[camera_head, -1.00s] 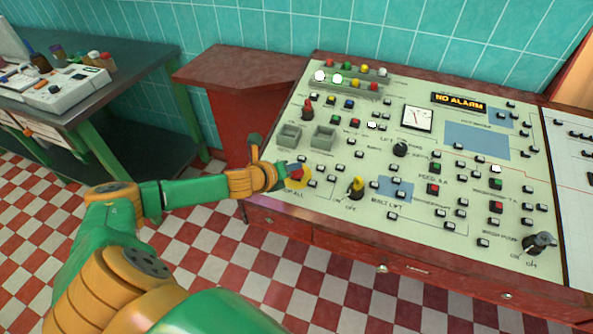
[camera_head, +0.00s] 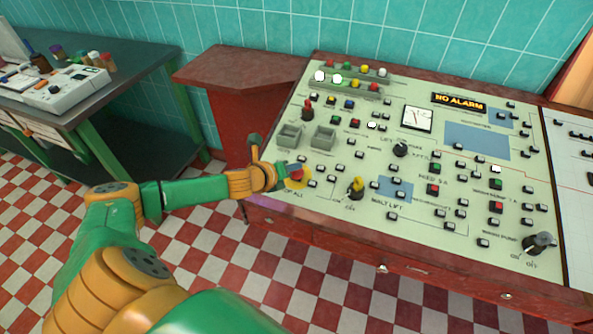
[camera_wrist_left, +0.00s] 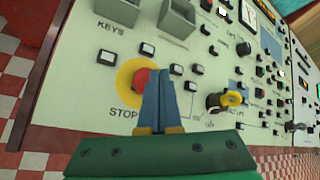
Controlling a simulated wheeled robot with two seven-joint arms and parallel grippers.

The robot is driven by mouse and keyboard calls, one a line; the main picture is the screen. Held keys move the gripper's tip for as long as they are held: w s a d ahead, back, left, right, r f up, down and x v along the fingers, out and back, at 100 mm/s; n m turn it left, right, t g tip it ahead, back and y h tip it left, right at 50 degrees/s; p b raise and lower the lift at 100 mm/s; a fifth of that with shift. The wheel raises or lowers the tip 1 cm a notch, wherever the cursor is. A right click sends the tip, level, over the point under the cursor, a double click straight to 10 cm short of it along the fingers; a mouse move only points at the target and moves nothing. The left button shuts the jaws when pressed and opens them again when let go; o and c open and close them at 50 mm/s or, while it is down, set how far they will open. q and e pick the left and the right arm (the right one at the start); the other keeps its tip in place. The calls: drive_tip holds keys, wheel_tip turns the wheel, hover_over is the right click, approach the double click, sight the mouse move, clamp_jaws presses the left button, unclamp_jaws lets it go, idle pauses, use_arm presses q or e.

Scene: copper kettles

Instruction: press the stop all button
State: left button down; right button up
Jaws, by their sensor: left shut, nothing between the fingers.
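The stop all button is a red mushroom button (camera_head: 295,171) on a yellow disc, at the lower left of the control panel (camera_head: 330,165). In the left wrist view the red button (camera_wrist_left: 141,77) shows beside the fingers, partly hidden behind them, with "STOP" printed below left. My left gripper (camera_head: 283,174) is shut and empty. Its fingertips are at the button's left edge in the head view; in the left wrist view the fingers (camera_wrist_left: 168,95) overlap its right side. I cannot tell whether they touch it. My right gripper is out of view.
A yellow switch (camera_head: 357,187) stands right of the button, and grey key trays (camera_head: 323,138) lie above it. Many small push buttons surround them. A display (camera_head: 459,101) reads "NO ALARM". A dark side table (camera_head: 120,75) with a device stands at the left.

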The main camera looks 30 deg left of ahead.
use_arm(q)
drive_tip(key=shift+f, duration=0.1)
idle(0.4)
drive_tip(key=shift+w+f, duration=0.1)
drive_tip(key=shift+f, duration=0.25)
drive_tip(key=shift+f+b, duration=0.35)
idle(0.5)
drive_tip(key=shift+r, duration=0.1)
drive_tip(key=shift+r+p, duration=0.7)
drive_tip(key=shift+p, duration=0.3)
drive_tip(key=r+p, duration=0.2)
drive_tip(key=s+r+p, duration=0.1)
drive_tip(key=r+p, duration=0.2)
drive_tip(key=shift+s+d, duration=0.1)
drive_tip(key=shift+f, duration=0.1)
